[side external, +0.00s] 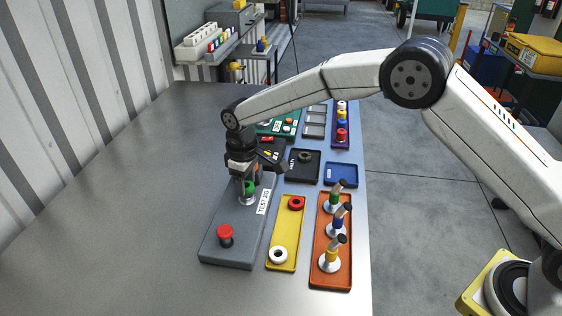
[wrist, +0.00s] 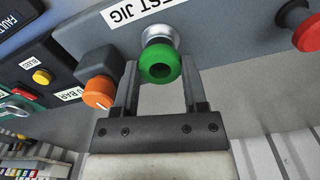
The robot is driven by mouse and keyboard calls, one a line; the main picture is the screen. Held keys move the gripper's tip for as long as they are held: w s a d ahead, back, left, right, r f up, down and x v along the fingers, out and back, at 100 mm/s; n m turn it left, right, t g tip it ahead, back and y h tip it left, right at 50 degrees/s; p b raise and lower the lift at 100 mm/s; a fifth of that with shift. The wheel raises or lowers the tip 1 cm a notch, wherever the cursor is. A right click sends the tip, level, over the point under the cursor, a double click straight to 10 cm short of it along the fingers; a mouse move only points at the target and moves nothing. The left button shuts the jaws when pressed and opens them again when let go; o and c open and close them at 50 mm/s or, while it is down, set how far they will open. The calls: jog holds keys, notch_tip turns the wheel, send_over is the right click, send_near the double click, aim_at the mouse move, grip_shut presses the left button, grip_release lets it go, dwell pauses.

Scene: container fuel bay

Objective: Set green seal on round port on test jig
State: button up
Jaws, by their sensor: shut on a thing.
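The test jig (side external: 232,218) is a long grey box with a "TEST JIG" label, and it also shows in the wrist view (wrist: 240,30). Its round port (side external: 247,201) is a silvery metal stub, seen in the wrist view (wrist: 157,33) just beyond the seal.
A red button (side external: 225,233) stands at the jig's near end. An orange knob block (wrist: 98,90) is close beside my fingers. To the right are a yellow tray (side external: 283,236) with rings and an orange tray (side external: 322,277) with nozzles. The bench at left is clear.

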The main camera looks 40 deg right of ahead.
jog(key=shift+f, duration=0.75)
dwell(1.2)
jog(key=o, duration=1.3)
jog(key=shift+o, duration=0.2)
jog(key=shift+r, duration=0.1)
jog(key=shift+r, duration=3.95)
jog(key=shift+d, duration=0.1)
jog(key=shift+s+d+r, duration=0.1)
jog(key=shift+s+d, duration=0.15)
jog(key=shift+d, duration=0.25)
jog(key=s+d+f+m+t, duration=0.1)
jog(key=s+d+m, duration=0.2)
jog(key=s+d, duration=0.6)
jog(key=s+d+f+m+t, duration=0.1)
jog(key=s+d+m, duration=0.2)
jog(key=s+d, duration=0.6)
jog(key=s, duration=0.7)
jog(key=shift+s+d+f+t, duration=0.2)
jog(key=shift+d+t, duration=0.1)
